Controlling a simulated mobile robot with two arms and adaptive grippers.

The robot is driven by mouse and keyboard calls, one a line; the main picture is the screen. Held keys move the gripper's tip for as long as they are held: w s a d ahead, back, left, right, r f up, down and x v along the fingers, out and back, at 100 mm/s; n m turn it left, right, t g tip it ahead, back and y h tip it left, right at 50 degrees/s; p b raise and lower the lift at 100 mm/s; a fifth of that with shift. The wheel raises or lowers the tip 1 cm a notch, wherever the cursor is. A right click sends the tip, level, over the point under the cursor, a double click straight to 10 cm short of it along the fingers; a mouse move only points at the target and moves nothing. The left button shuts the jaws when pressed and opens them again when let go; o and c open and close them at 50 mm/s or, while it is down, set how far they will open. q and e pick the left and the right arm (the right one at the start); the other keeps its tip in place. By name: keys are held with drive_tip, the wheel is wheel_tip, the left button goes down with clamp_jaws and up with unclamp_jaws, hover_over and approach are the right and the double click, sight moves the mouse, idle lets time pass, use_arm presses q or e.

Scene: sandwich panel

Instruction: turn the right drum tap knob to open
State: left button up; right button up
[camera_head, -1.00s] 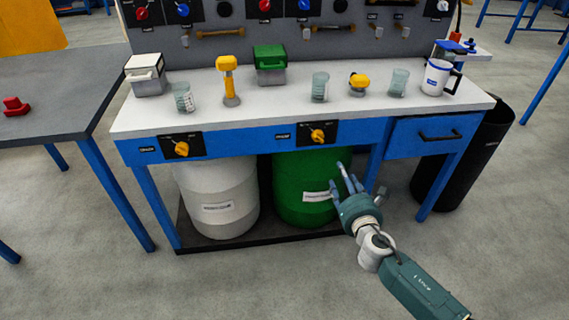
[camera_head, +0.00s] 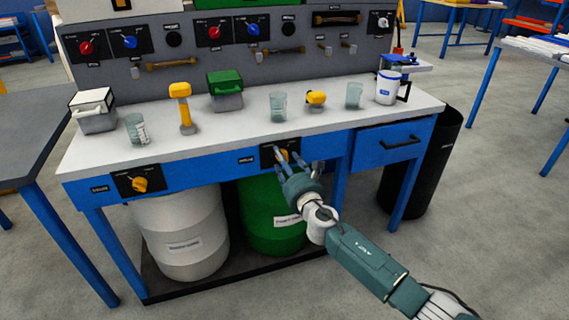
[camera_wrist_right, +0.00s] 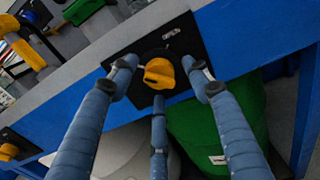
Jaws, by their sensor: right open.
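The right drum tap knob (camera_head: 282,156) is yellow on a black plate on the blue front of the bench, above the green drum (camera_head: 272,205). In the right wrist view the knob (camera_wrist_right: 160,73) sits between the spread blue fingers of my right gripper (camera_wrist_right: 157,88). The gripper is open around the knob, and I cannot tell whether any finger touches it. In the head view my right gripper (camera_head: 296,170) partly covers the knob and its plate. The left drum tap knob (camera_head: 139,184) is yellow, above the white drum (camera_head: 180,232). My left gripper is not in view.
The white bench top (camera_head: 240,135) carries beakers, a green-lidded box (camera_head: 226,90), a yellow-handled tool (camera_head: 183,105) and a white jug (camera_head: 388,87). A drawer handle (camera_head: 400,142) and a black bin (camera_head: 425,165) are to the right. The floor in front is clear.

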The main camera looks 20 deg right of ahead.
drive_tip(key=shift+w, duration=0.15)
drive_tip(key=c, duration=1.2)
drive_tip(key=shift+o, duration=0.2)
drive_tip(key=shift+m, duration=9)
